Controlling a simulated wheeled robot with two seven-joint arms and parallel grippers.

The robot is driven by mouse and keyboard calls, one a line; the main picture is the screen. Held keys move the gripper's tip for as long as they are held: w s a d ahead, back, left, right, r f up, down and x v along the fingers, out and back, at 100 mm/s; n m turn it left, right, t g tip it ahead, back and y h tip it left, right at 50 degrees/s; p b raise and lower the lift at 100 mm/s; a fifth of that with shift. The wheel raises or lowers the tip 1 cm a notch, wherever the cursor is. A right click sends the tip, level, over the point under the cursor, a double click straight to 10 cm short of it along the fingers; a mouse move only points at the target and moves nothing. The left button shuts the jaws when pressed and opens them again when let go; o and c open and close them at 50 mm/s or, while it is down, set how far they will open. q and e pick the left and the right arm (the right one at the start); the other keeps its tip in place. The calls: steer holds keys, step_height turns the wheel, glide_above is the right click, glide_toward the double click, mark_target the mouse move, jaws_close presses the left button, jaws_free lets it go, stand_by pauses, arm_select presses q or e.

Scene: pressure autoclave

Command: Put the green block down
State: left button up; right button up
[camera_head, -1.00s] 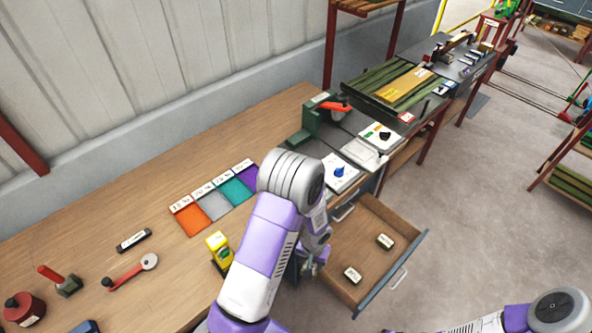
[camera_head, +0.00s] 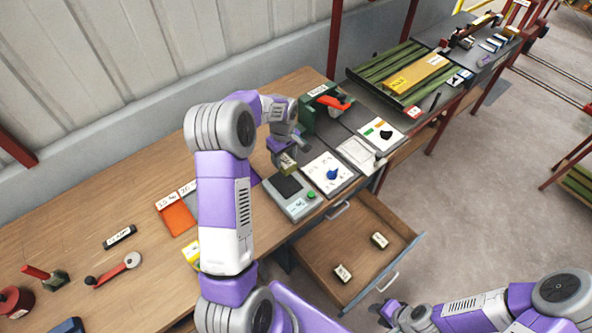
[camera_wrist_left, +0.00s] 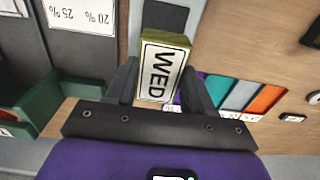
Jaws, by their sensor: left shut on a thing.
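The green block (camera_wrist_left: 166,37), olive green with a white face lettered "WED", is between the fingers of my left gripper (camera_wrist_left: 160,84) in the left wrist view. In the head view the block (camera_head: 287,163) is small beneath my left gripper (camera_head: 283,150), at the rear edge of a grey scale-like device (camera_head: 299,208) with a dark plate and a green button. Whether the block touches anything below is unclear. My right gripper (camera_head: 383,311) is at the bottom right of the head view, away from the bench; its fingers are too small to read.
An open drawer (camera_head: 322,262) holds two labelled blocks. White panels with a blue knob (camera_head: 332,174) and a black knob (camera_head: 386,134) lie right of the device. A green stand with a red lever (camera_head: 330,101) is behind. My left arm hides part of the coloured mats.

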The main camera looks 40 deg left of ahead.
mark_target(284, 167)
arm_select(q)
steer(key=shift+f, duration=0.4)
steer(key=f, duration=0.4)
steer(key=shift+s+f, duration=0.15)
steer(key=shift+s, duration=0.1)
step_height(284, 167, down, 4)
steer(key=shift+f+p, duration=0.2)
steer(key=shift+p, duration=0.2)
steer(key=shift+w+f, duration=0.1)
steer(key=shift+f, duration=0.1)
steer(key=o, duration=1.1)
steer(key=shift+c, duration=0.2)
